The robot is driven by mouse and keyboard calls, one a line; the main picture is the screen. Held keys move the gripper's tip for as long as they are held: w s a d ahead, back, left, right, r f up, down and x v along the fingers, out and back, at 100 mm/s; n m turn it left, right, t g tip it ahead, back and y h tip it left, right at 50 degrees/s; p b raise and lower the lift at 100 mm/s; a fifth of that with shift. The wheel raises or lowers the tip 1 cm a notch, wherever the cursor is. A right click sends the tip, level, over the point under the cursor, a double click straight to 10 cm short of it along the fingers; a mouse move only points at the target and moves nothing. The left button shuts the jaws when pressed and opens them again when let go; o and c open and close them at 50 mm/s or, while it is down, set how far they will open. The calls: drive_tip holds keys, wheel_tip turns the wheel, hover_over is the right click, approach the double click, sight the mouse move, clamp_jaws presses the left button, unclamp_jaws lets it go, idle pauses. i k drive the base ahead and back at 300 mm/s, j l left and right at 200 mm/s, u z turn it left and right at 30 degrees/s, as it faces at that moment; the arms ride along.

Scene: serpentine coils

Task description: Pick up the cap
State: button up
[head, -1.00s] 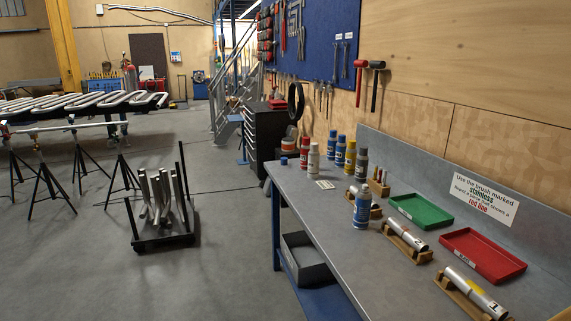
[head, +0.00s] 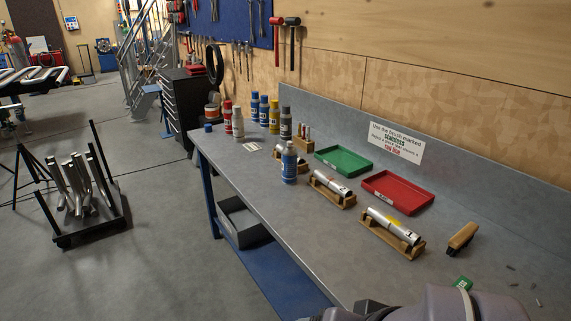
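A blue bottle with a pale top (head: 289,163) stands alone nearer the middle of the bench. Part of my arm shows at the bottom edge, with dark parts that look like my gripper (head: 368,309) at its left end. They are cut off by the frame, so whether the gripper is open or shut does not show. They are far from the cap.
Several bottles (head: 239,126) stand close to the right of the cap. Tubes on wooden stands (head: 392,233), a green tray (head: 343,160), a red tray (head: 397,192) and a brush (head: 463,238) occupy the bench. A trolley with bent tubes (head: 85,205) stands on the floor at left.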

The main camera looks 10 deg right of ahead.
sight(208, 127)
drive_tip(key=i+j+u, duration=0.25)
drive_tip(key=i+u, duration=0.2)
drive_tip(key=i, duration=0.15)
drive_tip(key=i+j+u, duration=0.15)
drive_tip(key=i, duration=1.45)
drive_tip(key=i+j+u, duration=0.15)
drive_tip(key=i, duration=1.45)
drive_tip(key=i+j+z, duration=0.15)
drive_tip(key=i+z, duration=0.15)
drive_tip(key=i, duration=0.2)
drive_tip(key=i+j+z, duration=0.3)
drive_tip(key=i, duration=0.2)
drive_tip(key=i+l, duration=0.05)
drive_tip(key=l, duration=0.05)
